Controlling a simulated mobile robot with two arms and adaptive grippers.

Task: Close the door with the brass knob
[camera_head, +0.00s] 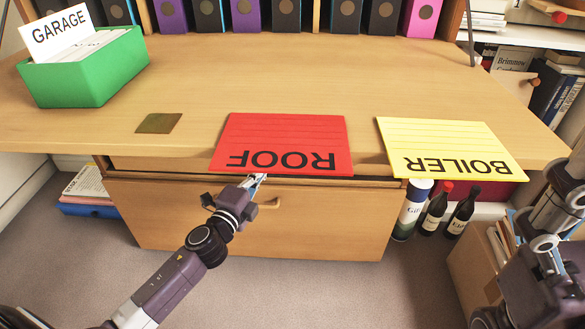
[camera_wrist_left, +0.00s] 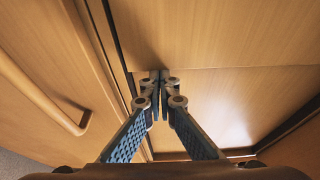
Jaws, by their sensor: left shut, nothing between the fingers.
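A small wooden panel with a round brownish knob (camera_head: 535,81) shows at the right, beyond the desk's right end. I cannot tell whether this is the brass knob or how far its door stands open. My left gripper (camera_head: 258,181) is shut and empty at the desk's front edge, just under the red ROOF card (camera_head: 283,140). In the left wrist view the shut fingertips (camera_wrist_left: 158,76) are close to pale wooden panels (camera_wrist_left: 225,100), with a dark gap beside them. My right arm is at the right edge; its finger state is unclear.
The wooden front below the desk (camera_head: 325,220) has a bar handle (camera_head: 268,204), which also shows in the left wrist view (camera_wrist_left: 45,98). A yellow BOILER card (camera_head: 440,137) and green box (camera_head: 95,75) lie on the desk (camera_head: 230,75). Bottles (camera_head: 434,212) stand at right.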

